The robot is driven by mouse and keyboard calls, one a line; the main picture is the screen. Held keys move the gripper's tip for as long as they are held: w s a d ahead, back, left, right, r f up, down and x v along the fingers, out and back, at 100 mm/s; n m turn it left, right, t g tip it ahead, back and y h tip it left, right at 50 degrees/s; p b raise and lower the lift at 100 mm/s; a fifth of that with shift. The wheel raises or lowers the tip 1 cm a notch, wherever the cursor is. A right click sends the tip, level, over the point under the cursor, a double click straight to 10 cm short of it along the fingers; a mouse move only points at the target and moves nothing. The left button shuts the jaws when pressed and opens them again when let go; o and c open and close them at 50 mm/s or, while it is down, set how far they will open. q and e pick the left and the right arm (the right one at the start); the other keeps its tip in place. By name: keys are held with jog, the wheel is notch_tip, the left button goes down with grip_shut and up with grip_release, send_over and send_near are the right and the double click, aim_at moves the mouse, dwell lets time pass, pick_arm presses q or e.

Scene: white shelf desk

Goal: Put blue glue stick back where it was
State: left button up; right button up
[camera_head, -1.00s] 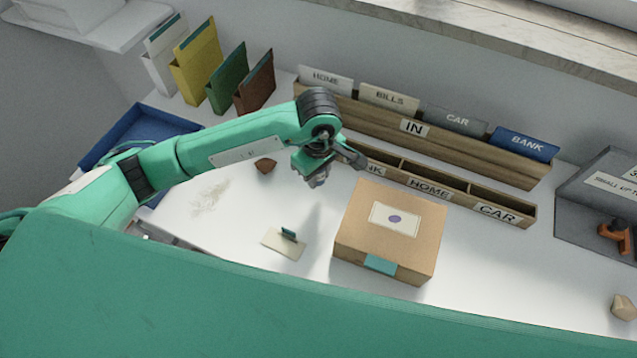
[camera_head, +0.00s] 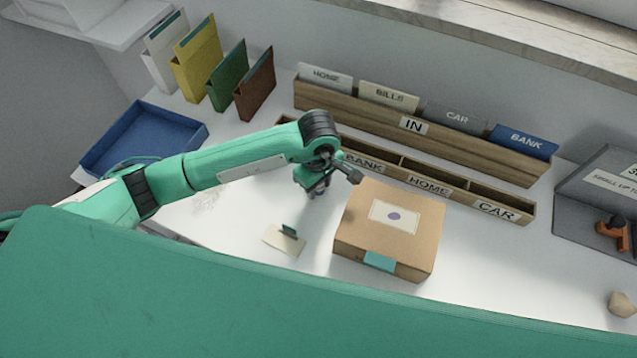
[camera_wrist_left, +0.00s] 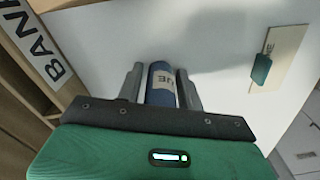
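The blue glue stick (camera_wrist_left: 160,85) with a pale label lies between the two fingers of my left gripper (camera_wrist_left: 161,88) in the left wrist view. The fingers run close along both its sides; whether they press on it cannot be told. In the head view the left gripper (camera_head: 318,184) hangs over the white desk, just left of the cardboard box. A small bluish part there is mostly hidden by the gripper. My right gripper is not in view.
The cardboard box (camera_head: 388,236) stands right of the gripper. A card with a green clip (camera_head: 284,240) lies in front. Behind are the wooden sorters (camera_head: 430,185) with labels. A blue tray (camera_head: 150,118) is at left. A grey holder (camera_head: 590,190) is at right.

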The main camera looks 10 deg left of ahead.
pick_arm(q)
jog(key=shift+o, duration=0.7)
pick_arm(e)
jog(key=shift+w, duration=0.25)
pick_arm(q)
jog(key=shift+r, duration=0.1)
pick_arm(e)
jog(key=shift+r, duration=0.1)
pick_arm(q)
jog(key=shift+r, duration=0.15)
notch_tip(320, 180, up, 4)
jog(key=shift+w+r+b, duration=0.1)
jog(key=shift+b, duration=0.35)
notch_tip(320, 180, up, 6)
jog(key=shift+r+b, duration=0.1)
jog(key=shift+b, duration=0.5)
jog(key=shift+r, duration=0.75)
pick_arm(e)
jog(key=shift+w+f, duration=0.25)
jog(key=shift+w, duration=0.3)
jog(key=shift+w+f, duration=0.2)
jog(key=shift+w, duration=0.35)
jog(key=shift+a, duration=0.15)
